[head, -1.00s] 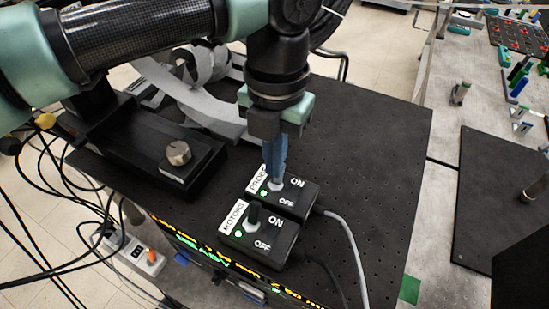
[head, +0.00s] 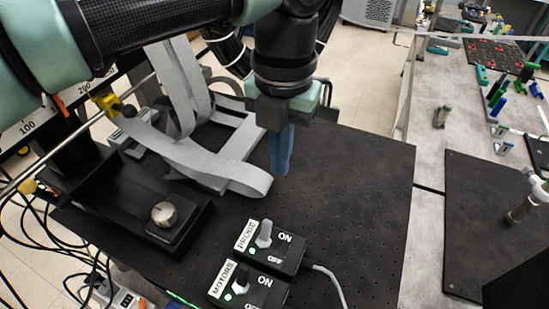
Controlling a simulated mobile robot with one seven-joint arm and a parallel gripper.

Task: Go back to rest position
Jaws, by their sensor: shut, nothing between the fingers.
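My gripper (head: 282,150) has blue fingers and is shut and empty. It hangs above the black perforated board (head: 370,190), behind and above the switch boxes. The PROBE switch box (head: 284,251) has a grey toggle leaning toward the ON label and a lit green light. The MOTORS switch box (head: 262,292) stands in front of it, with a dark toggle and a lit green light; its lower part is cut off by the picture's bottom edge.
A black block with a silver knob (head: 164,215) and a loop of grey ribbon cable (head: 215,165) lie left of my gripper. A grey cable (head: 330,280) leaves the PROBE box. The board's right side is clear. A second table (head: 425,140) with small parts stands at right.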

